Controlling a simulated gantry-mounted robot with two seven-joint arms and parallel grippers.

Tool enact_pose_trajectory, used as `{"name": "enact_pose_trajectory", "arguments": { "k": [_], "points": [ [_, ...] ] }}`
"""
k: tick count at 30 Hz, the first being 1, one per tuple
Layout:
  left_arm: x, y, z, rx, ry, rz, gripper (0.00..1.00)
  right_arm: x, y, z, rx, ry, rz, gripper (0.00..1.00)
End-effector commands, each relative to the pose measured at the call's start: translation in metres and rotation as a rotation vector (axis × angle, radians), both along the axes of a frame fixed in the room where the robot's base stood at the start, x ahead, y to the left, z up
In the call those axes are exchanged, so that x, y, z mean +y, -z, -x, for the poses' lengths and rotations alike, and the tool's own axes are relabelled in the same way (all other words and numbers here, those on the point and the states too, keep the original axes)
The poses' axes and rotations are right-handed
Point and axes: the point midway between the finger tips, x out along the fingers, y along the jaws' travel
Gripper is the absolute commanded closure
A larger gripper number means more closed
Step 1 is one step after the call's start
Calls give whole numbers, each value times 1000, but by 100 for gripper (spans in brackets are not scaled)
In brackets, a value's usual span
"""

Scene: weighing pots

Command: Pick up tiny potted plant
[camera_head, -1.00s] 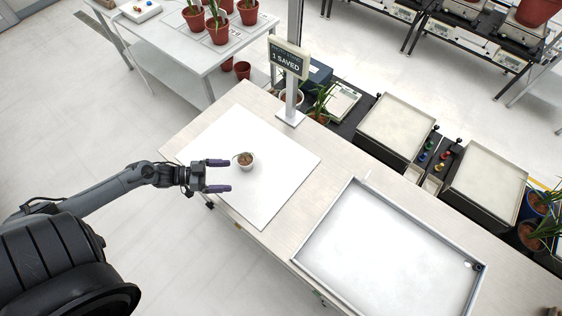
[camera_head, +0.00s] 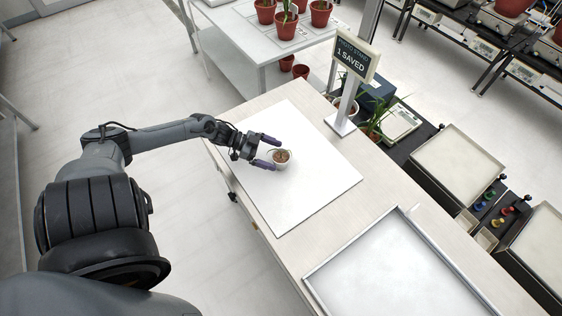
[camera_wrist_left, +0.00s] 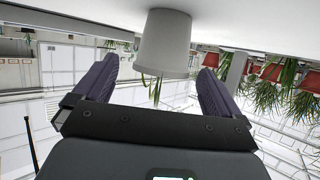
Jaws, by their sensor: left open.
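The tiny potted plant (camera_head: 281,159) is a small whitish pot with brown soil, standing upright on the white mat (camera_head: 325,185). My left gripper (camera_head: 273,153) is open, with its purple fingers pointing at the pot, which sits at the fingertips. In the left wrist view, which is upside down, the pale pot (camera_wrist_left: 165,45) shows between the tips of the two spread fingers, with thin green leaves at its rim. A gap shows between the pot and each finger there. My right gripper is not in view.
A sign stand (camera_head: 357,58) reading "1 SAVED" stands at the mat's far side. A large shallow tray (camera_head: 395,270) lies on the bench at the lower right. Potted plants stand on a white table (camera_head: 245,32) at the back. The mat around the pot is clear.

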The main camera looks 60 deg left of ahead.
Motion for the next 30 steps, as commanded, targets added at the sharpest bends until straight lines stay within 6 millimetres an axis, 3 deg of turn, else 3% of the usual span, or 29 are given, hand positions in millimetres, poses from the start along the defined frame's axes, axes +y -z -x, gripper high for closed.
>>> {"name": "enact_pose_trajectory", "arguments": {
  "k": [13, 24, 30],
  "points": [
    [-27, 12, -36, -2, 0, 2, 2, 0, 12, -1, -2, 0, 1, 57],
    [-31, 14, -41, 0, 0, 0, 2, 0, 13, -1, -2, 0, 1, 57],
    [-31, 14, -41, 0, 0, 0, 32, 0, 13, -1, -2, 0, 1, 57]
  ]
}}
